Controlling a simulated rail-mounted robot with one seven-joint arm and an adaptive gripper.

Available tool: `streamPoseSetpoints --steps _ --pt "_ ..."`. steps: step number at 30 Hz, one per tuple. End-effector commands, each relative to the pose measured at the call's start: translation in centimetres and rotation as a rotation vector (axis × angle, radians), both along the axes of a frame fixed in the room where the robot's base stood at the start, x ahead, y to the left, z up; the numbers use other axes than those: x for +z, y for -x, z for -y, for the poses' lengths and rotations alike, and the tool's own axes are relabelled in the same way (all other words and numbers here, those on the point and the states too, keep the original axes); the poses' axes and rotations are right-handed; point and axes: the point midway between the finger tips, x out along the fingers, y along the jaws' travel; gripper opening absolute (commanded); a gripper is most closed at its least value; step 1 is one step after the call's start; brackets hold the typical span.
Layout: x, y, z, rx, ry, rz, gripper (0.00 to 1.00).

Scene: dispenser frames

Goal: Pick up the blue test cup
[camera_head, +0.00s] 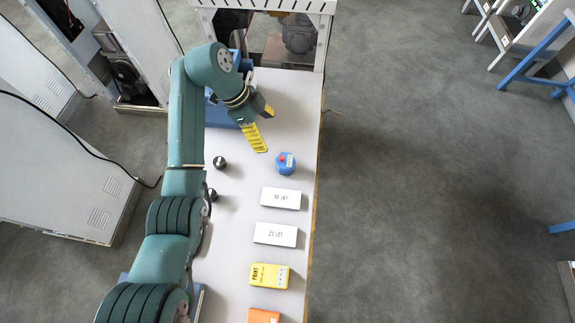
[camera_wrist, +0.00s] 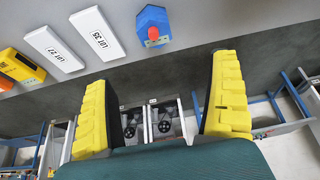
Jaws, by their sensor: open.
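The blue test cup (camera_head: 286,163) is a small blue block-like piece with a red spot and a pale label. It sits on the light table near its right edge. In the wrist view the blue cup (camera_wrist: 153,22) shows at the top middle, beyond the fingertips. My gripper (camera_head: 266,130) has yellow ridged fingers and is above the table, up and left of the cup in the head view. In the wrist view my gripper (camera_wrist: 163,75) is open, with nothing between its fingers and apart from the cup.
White boxes (camera_head: 281,198) (camera_head: 275,234), a yellow box (camera_head: 269,276) and an orange box (camera_head: 263,316) line the table (camera_head: 300,120) below the cup. Dark round knobs (camera_head: 219,162) stand left. A blue bin (camera_head: 218,116) is partly behind my arm. A white frame (camera_head: 322,40) stands at the far end.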

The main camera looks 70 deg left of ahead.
Motion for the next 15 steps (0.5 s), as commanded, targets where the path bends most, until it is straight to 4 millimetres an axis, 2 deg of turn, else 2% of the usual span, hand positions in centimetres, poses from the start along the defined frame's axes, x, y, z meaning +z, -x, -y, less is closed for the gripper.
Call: streamPoseSetpoints --steps 1,6,11,15 --pt "-1.4 -0.2 0.2 -0.003 0.003 0.0 0.91" --pt "-5.2 -1.6 0.9 -0.002 0.0 -0.001 0.91" --pt "-8.2 -2.9 1.6 -0.002 0.0 -0.002 0.91" --pt "-9.5 -3.6 1.9 0.001 -0.001 -0.002 0.91"
